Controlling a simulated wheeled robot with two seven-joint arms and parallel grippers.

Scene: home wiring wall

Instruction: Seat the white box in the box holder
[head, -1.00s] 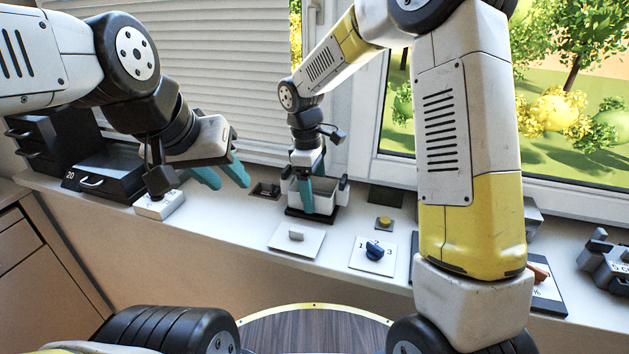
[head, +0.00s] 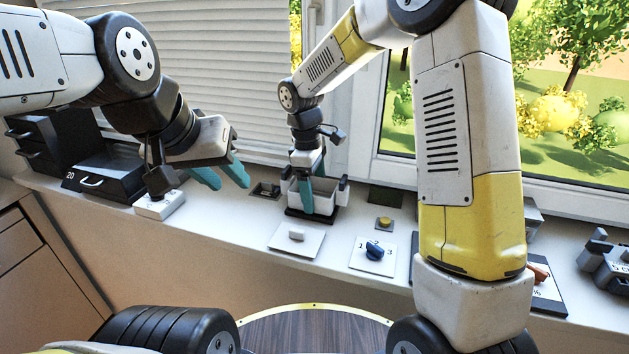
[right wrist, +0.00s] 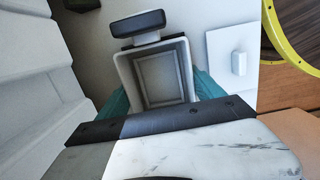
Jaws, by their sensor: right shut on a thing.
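The white box (head: 323,203) is an open-topped box on the sill. My right gripper (head: 307,205) points down and is shut on it. In the right wrist view the white box (right wrist: 160,78) shows from above, empty, with a teal finger at each side. The box holder (head: 343,184) has a black base and dark-topped posts. The box stands between the posts, over the base; whether it rests fully on the base I cannot tell. One dark-topped post of the holder (right wrist: 137,23) shows beyond the box. My left gripper (head: 224,180) is open and empty, above the sill to the left.
A white plate with a switch (head: 296,238), a blue-knob dial (head: 375,252) and a yellow button (head: 384,223) lie in front and right. Black drawers (head: 105,180) and a small white block (head: 159,206) are left. The window stands behind.

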